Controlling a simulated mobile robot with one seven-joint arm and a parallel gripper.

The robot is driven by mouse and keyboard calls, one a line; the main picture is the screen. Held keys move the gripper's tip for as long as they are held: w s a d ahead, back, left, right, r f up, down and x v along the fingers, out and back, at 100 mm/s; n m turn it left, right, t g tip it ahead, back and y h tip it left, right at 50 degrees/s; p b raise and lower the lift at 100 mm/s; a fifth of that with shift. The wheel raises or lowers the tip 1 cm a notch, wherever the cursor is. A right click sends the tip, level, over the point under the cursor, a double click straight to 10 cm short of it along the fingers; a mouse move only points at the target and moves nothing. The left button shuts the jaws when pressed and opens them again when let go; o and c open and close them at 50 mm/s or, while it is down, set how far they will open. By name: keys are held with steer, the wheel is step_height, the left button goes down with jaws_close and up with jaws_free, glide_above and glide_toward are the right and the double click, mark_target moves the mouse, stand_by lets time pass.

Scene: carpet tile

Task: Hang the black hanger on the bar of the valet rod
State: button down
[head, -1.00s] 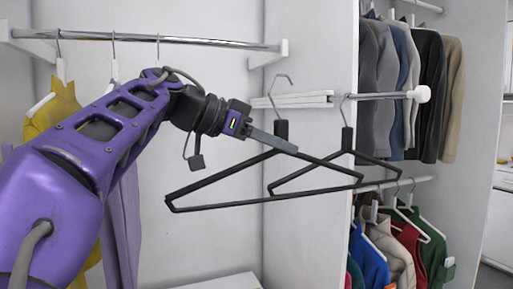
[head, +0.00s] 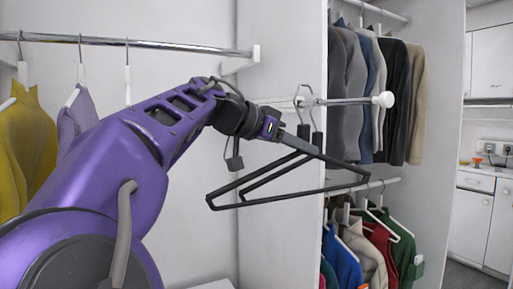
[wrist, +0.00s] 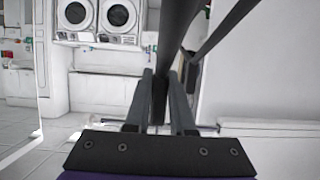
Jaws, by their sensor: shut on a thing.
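My gripper (head: 308,146) is shut on a black hanger (head: 240,204), gripping it just below the neck. The hanger is near level, its hook up beside the valet rod (head: 345,102). The rod sticks out from the closet panel and ends in a white knob (head: 385,99). In the wrist view, the held hanger (wrist: 160,100) sits between the two fingers.
A chrome rail (head: 150,41) with yellow and purple clothes is at the left. Dark jackets (head: 395,95) hang behind the valet rod, with coloured clothes (head: 375,245) on a lower rail. A white panel edge stands beside the hangers.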

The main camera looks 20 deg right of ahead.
steer(key=d, duration=0.3)
steer(key=d+p, duration=0.1)
steer(key=d, duration=0.2)
steer(key=d+p, duration=0.1)
steer(key=d, duration=0.2)
steer(key=shift+w+d+r, duration=0.1)
steer(key=shift+w+r, duration=0.05)
steer(key=shift+w, duration=0.15)
steer(key=shift+f+b, duration=0.65)
steer(key=shift+f, duration=0.15)
steer(key=shift+f+b, duration=0.35)
steer(key=shift+f, duration=0.05)
steer(key=c, duration=0.7)
jaws_free()
steer(key=shift+a, duration=0.2)
